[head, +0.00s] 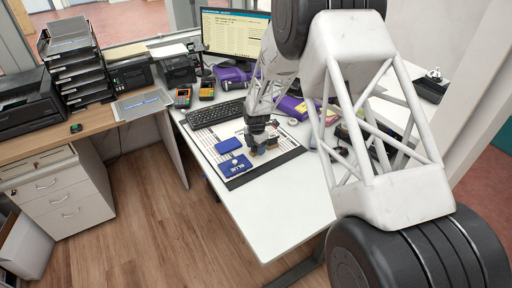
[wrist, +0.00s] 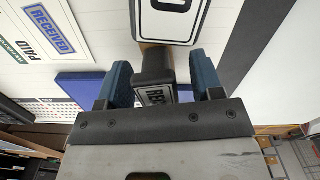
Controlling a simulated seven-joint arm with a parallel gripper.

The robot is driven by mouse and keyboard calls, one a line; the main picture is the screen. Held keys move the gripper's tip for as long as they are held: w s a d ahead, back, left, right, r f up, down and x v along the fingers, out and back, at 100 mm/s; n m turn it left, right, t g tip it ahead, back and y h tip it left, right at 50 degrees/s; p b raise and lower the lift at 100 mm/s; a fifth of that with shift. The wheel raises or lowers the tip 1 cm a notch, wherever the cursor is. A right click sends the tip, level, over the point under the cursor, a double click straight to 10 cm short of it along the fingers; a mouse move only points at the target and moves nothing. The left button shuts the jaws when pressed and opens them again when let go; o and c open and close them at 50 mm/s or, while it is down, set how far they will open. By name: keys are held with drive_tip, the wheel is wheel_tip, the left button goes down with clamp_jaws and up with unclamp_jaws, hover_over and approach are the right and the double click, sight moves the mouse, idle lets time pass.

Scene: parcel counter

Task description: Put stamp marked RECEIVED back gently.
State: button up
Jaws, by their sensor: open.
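My gripper (wrist: 163,80) is open, with one blue finger on each side of a dark block (wrist: 155,65). The block has a white label that starts with "RE", so it looks like the RECEIVED stamp. A larger black-framed white plate (wrist: 168,20) ending in "D" shows just beyond it; I cannot tell if it belongs to the same stamp. Contact between fingers and block is not clear. In the head view my gripper (head: 254,148) is low over the dark-edged mat (head: 288,157), and the stamps there are small and partly hidden.
Two blue ink pads, one plain (head: 229,145) and one marked "BLUE" (head: 235,166), lie left of my gripper. A blue RECEIVED print (wrist: 50,32) and a green PAID print (wrist: 12,45) show on paper. A keyboard (head: 214,112) lies behind. The desk's front is clear.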

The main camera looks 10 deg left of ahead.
drive_tip(key=shift+r, duration=3.85)
drive_tip(key=shift+r, duration=0.1)
drive_tip(key=shift+d+r, duration=0.2)
drive_tip(key=s+d+r+m+t, duration=0.1)
drive_tip(key=s+d+r+m, duration=0.7)
drive_tip(key=d+r, duration=0.4)
drive_tip(key=s+d+r+m, duration=0.6)
drive_tip(key=s+d+r, duration=0.3)
drive_tip(key=d+r, duration=0.35)
drive_tip(key=s+d+r+m, duration=0.1)
drive_tip(key=s+d+m, duration=0.4)
drive_tip(key=s, duration=0.5)
drive_tip(key=s+d+r+m+t, duration=0.1)
drive_tip(key=s+d+m, duration=0.3)
drive_tip(key=s, duration=0.6)
drive_tip(key=s+d+r+m, duration=0.2)
drive_tip(key=s+d+m, duration=0.3)
drive_tip(key=s, duration=0.5)
drive_tip(key=shift+s+d+r+m+t, duration=0.2)
drive_tip(key=shift+d+r+m+t, duration=0.15)
drive_tip(key=shift+m, duration=0.45)
